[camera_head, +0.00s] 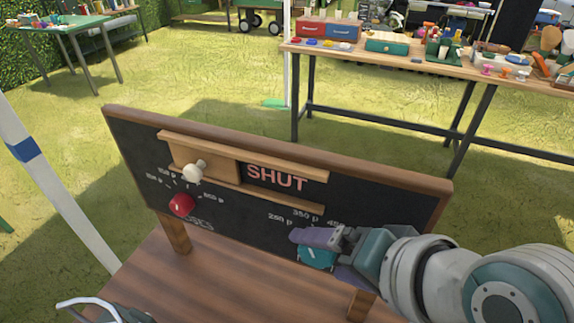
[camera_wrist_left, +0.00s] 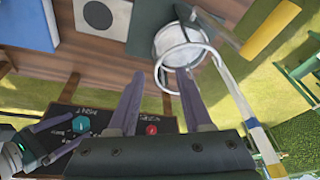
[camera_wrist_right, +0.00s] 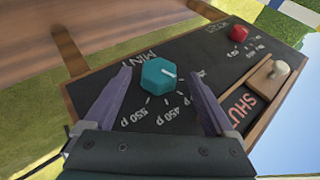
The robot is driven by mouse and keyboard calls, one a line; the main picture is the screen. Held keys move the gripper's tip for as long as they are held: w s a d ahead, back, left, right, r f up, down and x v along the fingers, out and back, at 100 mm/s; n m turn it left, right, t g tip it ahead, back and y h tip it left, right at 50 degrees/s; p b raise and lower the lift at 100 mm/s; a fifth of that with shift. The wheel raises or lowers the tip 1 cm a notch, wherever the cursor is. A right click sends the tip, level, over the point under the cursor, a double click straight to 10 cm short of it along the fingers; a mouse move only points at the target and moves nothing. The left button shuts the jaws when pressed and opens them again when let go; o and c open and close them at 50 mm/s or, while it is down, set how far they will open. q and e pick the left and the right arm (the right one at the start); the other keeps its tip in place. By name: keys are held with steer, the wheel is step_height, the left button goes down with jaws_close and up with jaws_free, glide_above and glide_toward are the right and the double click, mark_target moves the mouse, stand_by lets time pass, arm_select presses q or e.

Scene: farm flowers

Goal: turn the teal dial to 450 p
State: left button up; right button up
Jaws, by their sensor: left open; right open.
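The teal dial (camera_wrist_right: 156,77) sits on a black chalkboard panel. It also shows in the head view (camera_head: 316,259) and the left wrist view (camera_wrist_left: 80,125). Its white pointer mark faces right in the right wrist view, not toward the "450 p" label (camera_wrist_right: 170,113) below it. My right gripper (camera_wrist_right: 160,75) is open, with its fingers on either side of the dial; I cannot tell whether they touch it. One finger hides some labels in that view. My left gripper (camera_wrist_left: 155,85) is open and apart from the dial, with nothing between its fingers.
The board (camera_head: 270,217) also carries a red dial (camera_head: 182,205) and a sliding wooden plate with a cream knob (camera_head: 193,172) by the word SHUT. A white pail (camera_wrist_left: 180,45) with a hoop handle stands near my left gripper. Brown tabletop (camera_head: 215,280) lies before the board.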

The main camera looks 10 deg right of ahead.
steer(key=shift+x, duration=0.85)
steer(key=shift+d, duration=0.1)
steer(key=shift+c, duration=0.3)
steer(key=c, duration=1.3)
steer(key=shift+s+d+f+t+y+b, duration=0.1)
steer(key=shift+f+t+y+b, duration=0.3)
steer(key=shift+b, duration=0.5)
steer(key=t+y+b, duration=0.1)
steer(key=b, duration=0.4)
steer(key=m+t+y+b, duration=0.1)
steer(key=b, duration=0.3)
steer(key=m+t+y+b, duration=0.1)
steer(key=t+y+b, duration=0.1)
steer(key=b, duration=0.3)
steer(key=shift+d+f+b, duration=0.15)
steer(key=shift+f+b, duration=0.15)
steer(key=shift+f, duration=0.1)
steer(key=shift+r+t+b, duration=0.2)
steer(key=shift+t+b, duration=0.1)
steer(key=shift+b, duration=0.1)
steer(key=o, duration=1.4)
steer(key=shift+r, duration=0.1)
steer(key=shift+c, duration=0.2)
